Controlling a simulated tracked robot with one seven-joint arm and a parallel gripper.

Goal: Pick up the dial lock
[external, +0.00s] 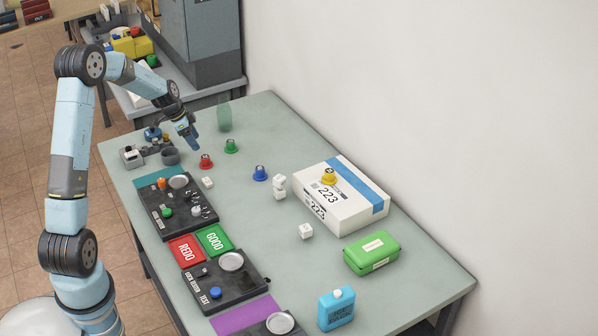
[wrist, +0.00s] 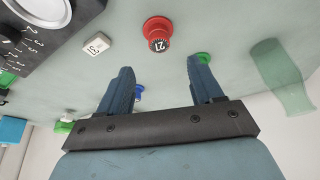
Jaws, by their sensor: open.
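Several small dial-like pieces with wide bases stand on the table. The red one (external: 206,161) is nearest my gripper and shows the number 21 in the wrist view (wrist: 157,32). A green one (external: 231,146), a blue one (external: 260,173) and a yellow one (external: 328,176) look alike in shape; the yellow one sits on a white box. I cannot tell which is called the dial lock. My gripper (external: 193,144) is open and empty above the table, close to the red piece. In the wrist view the red piece shows beyond the open fingertips (wrist: 159,65), not between them.
A clear green bottle (external: 224,114) stands behind my gripper. White lettered cubes (external: 306,231) lie about. The white box (external: 345,200) and a green case (external: 371,252) are at the right. Black test panels (external: 225,281) line the near left edge. The table's middle is partly clear.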

